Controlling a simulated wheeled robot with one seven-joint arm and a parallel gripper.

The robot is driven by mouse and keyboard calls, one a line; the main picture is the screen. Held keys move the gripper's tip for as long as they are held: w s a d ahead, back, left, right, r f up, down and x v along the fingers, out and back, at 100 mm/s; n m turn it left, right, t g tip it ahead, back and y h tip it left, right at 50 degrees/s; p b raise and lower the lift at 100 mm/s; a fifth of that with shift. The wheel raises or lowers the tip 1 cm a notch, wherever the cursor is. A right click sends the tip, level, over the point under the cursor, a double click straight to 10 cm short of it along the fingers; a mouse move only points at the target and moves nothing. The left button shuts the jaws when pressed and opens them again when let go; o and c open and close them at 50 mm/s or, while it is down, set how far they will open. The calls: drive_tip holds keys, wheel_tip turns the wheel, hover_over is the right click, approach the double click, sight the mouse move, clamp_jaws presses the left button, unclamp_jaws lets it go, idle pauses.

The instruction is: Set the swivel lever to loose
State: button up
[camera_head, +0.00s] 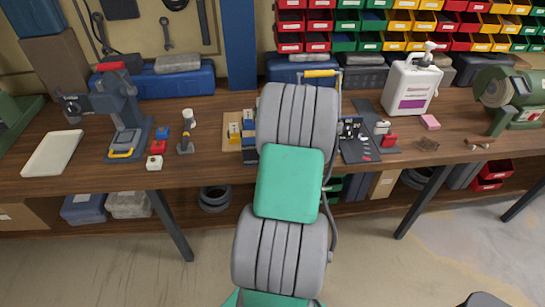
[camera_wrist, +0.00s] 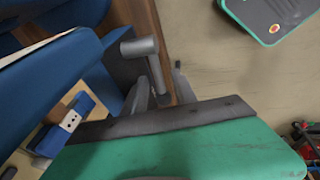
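The swivel lever (camera_wrist: 140,47) appears in the wrist view as a grey round bar with a stem running down from it, beside a dark blue block (camera_wrist: 119,70). My gripper (camera_wrist: 161,74) has one grey finger on each side of the stem, with a visible gap to the right finger. It looks open, and I cannot tell whether the left finger touches the stem. In the head view my own arm hides the lever and the fingers.
A blue socket piece with a white face (camera_wrist: 70,120) lies left of my gripper. Large blue surfaces fill the left of the wrist view. On the wooden bench (camera_head: 210,165), a press (camera_head: 120,110) stands left, a white canister (camera_head: 411,85) and a green grinder (camera_head: 507,93) right.

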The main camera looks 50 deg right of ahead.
drive_tip(key=b+v, duration=0.1)
drive_tip(key=v, duration=0.6)
drive_tip(key=shift+r, duration=0.4)
drive_tip(key=shift+s, duration=0.15)
